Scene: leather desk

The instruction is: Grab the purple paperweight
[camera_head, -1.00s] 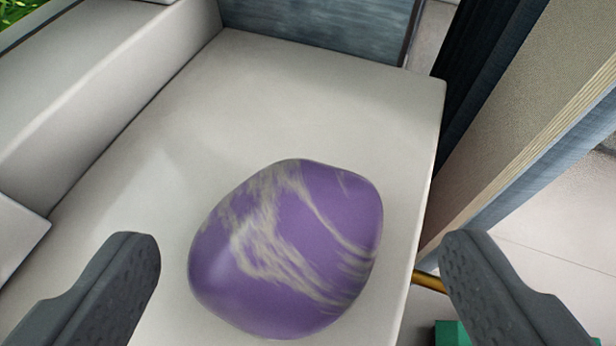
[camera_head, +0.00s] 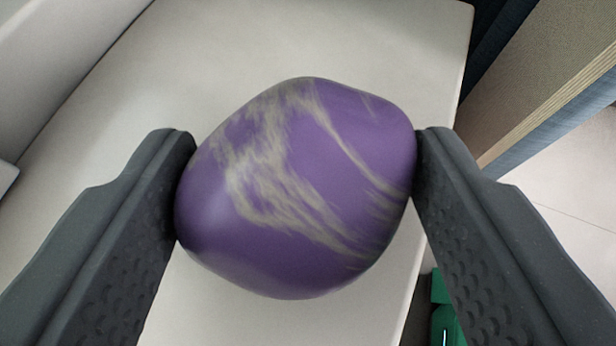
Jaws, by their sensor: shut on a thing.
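The purple paperweight (camera_head: 300,190) is a rounded stone shape with grey-beige streaks. It is large in the middle of the camera view, over a pale surface. My gripper (camera_head: 300,185) is shut on it, with one dark finger against its left side and the other against its right side. The paperweight's underside is hidden, so I cannot tell whether it still touches the surface.
The pale surface (camera_head: 230,60) has a raised pale side at the upper left. Its right edge drops to a light floor. A wooden-edged panel (camera_head: 545,110) stands at the right. A green object (camera_head: 443,315) is low at the bottom right.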

